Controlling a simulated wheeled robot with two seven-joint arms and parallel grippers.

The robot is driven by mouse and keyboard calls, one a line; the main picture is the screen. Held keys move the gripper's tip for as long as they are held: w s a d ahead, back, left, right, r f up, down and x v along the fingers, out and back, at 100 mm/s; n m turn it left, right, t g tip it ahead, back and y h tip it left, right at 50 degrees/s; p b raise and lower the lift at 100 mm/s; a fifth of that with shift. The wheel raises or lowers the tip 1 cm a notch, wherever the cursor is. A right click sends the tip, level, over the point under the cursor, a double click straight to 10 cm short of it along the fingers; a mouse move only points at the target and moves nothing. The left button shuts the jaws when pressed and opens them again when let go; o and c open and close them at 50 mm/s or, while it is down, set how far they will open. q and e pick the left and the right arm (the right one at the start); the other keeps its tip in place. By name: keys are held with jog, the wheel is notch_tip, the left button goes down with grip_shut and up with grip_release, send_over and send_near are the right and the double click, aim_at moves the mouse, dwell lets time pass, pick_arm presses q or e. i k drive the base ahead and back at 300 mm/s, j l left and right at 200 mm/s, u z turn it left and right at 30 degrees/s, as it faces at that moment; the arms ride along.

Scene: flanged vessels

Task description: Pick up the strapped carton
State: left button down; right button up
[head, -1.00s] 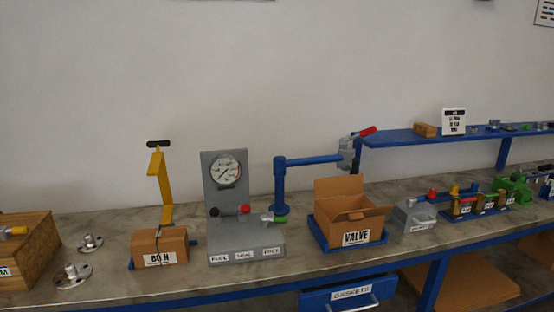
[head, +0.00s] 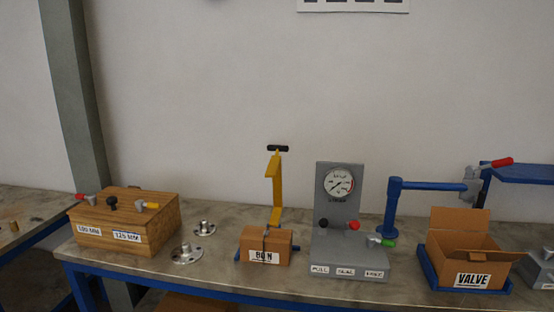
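The strapped carton (head: 265,245) is a small closed brown box with a dark strap over it and a white label on its front. It stands on the grey bench top, left of the gauge stand and in front of a yellow post. A bit of blue shows at its right side. Neither of my grippers is in the head view.
A grey gauge stand (head: 343,225) is close on the carton's right. Two metal flanges (head: 187,254) and a wooden box with knobs (head: 127,219) are to its left. A yellow post (head: 275,188) rises behind it. An open VALVE carton (head: 466,252) is further right.

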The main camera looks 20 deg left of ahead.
aim_at(264, 245)
jog(key=i+j+u, duration=0.15)
jog(key=i, duration=0.25)
jog(key=i+j+u, duration=0.15)
jog(key=i+j, duration=0.2)
jog(key=i+j+u, duration=0.15)
jog(key=i, duration=0.3)
